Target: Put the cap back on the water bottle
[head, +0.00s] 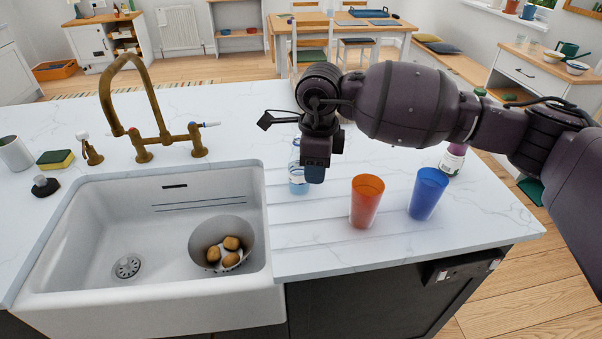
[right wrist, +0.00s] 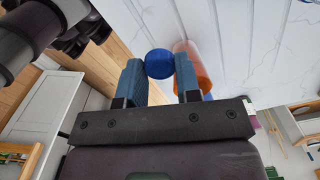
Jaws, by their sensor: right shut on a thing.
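The clear water bottle (head: 297,180) stands upright on the counter, right of the sink. My right gripper (head: 314,174) hangs in front of it in the head view and hides part of it, including most of its top. In the right wrist view, my right gripper (right wrist: 160,72) is shut on a round blue cap (right wrist: 159,64), held between the fingertips. The cap cannot be made out in the head view. I cannot tell the exact gap between cap and bottle. My left gripper is not in view.
An orange cup (head: 366,203) and a blue cup (head: 427,194) stand right of the bottle. A bottle with a purple part (head: 454,157) is farther right. The sink (head: 165,290) holds a bowl (head: 200,234) of potatoes. A brass faucet (head: 142,100) rises behind the sink.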

